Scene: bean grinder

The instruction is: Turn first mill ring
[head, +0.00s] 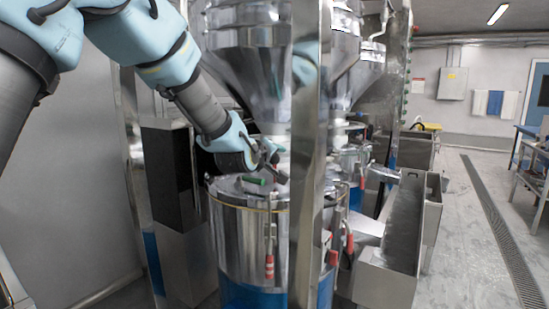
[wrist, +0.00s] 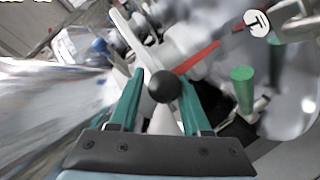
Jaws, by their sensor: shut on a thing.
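The first mill is a shiny metal drum (head: 240,235) under a large steel funnel (head: 250,70). My gripper (head: 268,157) is at the drum's top, just below the funnel's neck. In the wrist view my gripper (wrist: 163,80) has its two teal fingers on either side of a black ball knob (wrist: 164,87) and is shut on it. A pale grey bar (wrist: 128,36) runs up and left from near the knob. The mill ring itself is hard to make out. In the head view the knob is too small to tell from my gripper.
A green handle (wrist: 243,88) stands close to the right of my fingers, and it also shows on the lid in the head view (head: 253,181). Red-handled clamps (head: 269,262) hang on the drum's side.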

